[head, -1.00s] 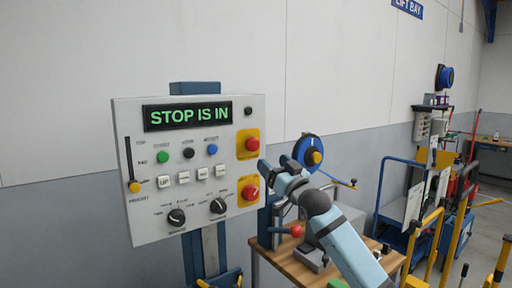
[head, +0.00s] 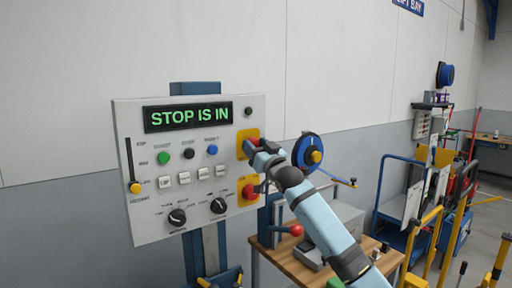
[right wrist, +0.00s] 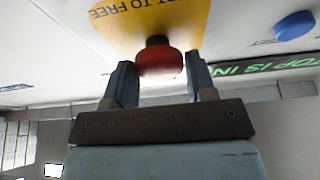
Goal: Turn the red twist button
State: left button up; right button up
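The red twist button (right wrist: 160,63) sits on a yellow plate (right wrist: 140,22) whose lettering, upside down in the right wrist view, reads in part "T TO FREE". In the head view it is the upper of two red buttons on the control panel (head: 140,225), mostly hidden behind my right gripper (head: 252,146). In the right wrist view my right gripper (right wrist: 161,65) is open, with one finger on each side of the button's red cap. The fingers look very close to the cap; I cannot tell whether they touch it. My left gripper is not in view.
The panel display (head: 188,115) reads "STOP IS IN". A second red button (head: 249,191) on yellow lies just below my right gripper. A blue round wheel (head: 307,150) stands right of the panel, above a wooden bench (head: 290,262). A blue cart (head: 395,215) is further right.

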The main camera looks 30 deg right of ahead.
jog(key=c, duration=0.4)
jog(key=shift+m, duration=0.3)
jog(key=m+h+p, duration=0.1)
jog(key=m, duration=0.2)
jog(key=m+h+p, duration=0.2)
jog(key=shift+a+r+m+h, duration=0.1)
jog(key=shift+r+m+h, duration=0.1)
jog(key=shift+m+h, duration=0.15)
jog(key=shift+m+g+h+p, duration=0.25)
jog(key=shift+m+g+p, duration=0.15)
jog(key=shift+m+p, duration=0.65)
jog(key=shift+m+h+p, duration=0.4)
jog(key=shift+m+p, duration=0.15)
jog(key=shift+m, duration=0.25)
jog(key=shift+f+m+g+h+p, duration=0.1)
jog(key=shift+m+g+h+p, duration=0.35)
jog(key=shift+m, duration=0.25)
jog(key=o, duration=0.9)
